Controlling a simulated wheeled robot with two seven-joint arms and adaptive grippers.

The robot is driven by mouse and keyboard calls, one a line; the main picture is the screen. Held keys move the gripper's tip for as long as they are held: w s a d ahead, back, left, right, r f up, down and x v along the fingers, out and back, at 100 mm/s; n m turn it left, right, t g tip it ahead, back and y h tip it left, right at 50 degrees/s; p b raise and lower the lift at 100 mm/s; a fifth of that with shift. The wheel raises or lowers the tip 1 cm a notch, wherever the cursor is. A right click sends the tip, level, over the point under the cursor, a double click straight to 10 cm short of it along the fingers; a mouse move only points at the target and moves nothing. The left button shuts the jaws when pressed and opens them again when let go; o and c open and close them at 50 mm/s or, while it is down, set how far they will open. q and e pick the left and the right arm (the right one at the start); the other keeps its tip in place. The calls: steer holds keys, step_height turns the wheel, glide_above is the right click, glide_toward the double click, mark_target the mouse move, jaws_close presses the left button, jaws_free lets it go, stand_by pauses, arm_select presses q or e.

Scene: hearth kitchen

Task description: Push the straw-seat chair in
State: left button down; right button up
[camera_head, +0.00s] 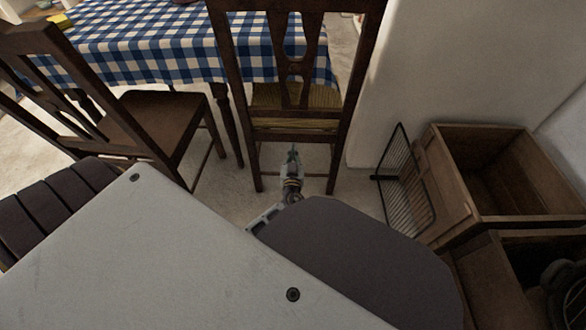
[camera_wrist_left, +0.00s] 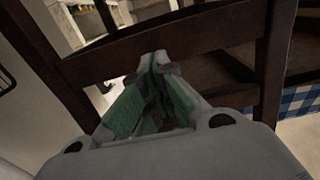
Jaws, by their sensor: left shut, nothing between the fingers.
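The straw-seat chair (camera_head: 293,122) stands upright with its dark wooden back toward me, at the near end of the table with the blue checked cloth (camera_head: 150,45). Its woven straw seat shows through the slats. My left gripper (camera_head: 292,150) is shut and empty, low behind the chair's back, between its rear legs in the head view. In the left wrist view the gripper (camera_wrist_left: 158,62) points at a dark wooden rail of a chair (camera_wrist_left: 190,32). I cannot tell whether it touches the wood. My right gripper is not in view.
Another dark wooden chair (camera_head: 160,115) stands to the left with a solid seat. At the right are a white wall (camera_head: 430,60), a black wire rack (camera_head: 405,180) and wooden crates (camera_head: 480,135). Some pale floor shows around the chair legs.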

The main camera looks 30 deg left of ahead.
arm_select(q)
steer(key=v, duration=0.5)
steer(key=shift+a, duration=0.1)
stand_by(0.7)
steer(key=s+a+n+g, duration=0.1)
steer(key=s+a+g, duration=0.3)
steer(key=s+g, duration=0.35)
steer(key=s+d+r+m+g+h+p, duration=0.1)
steer(key=s+d+r+m+g+h, duration=0.2)
steer(key=s+d+m+h, duration=0.6)
steer(key=s+d+g, duration=0.1)
steer(key=s+d, duration=0.1)
steer(key=d, duration=0.2)
steer(key=shift+s+d+r, duration=0.15)
steer(key=shift+d+r, duration=0.25)
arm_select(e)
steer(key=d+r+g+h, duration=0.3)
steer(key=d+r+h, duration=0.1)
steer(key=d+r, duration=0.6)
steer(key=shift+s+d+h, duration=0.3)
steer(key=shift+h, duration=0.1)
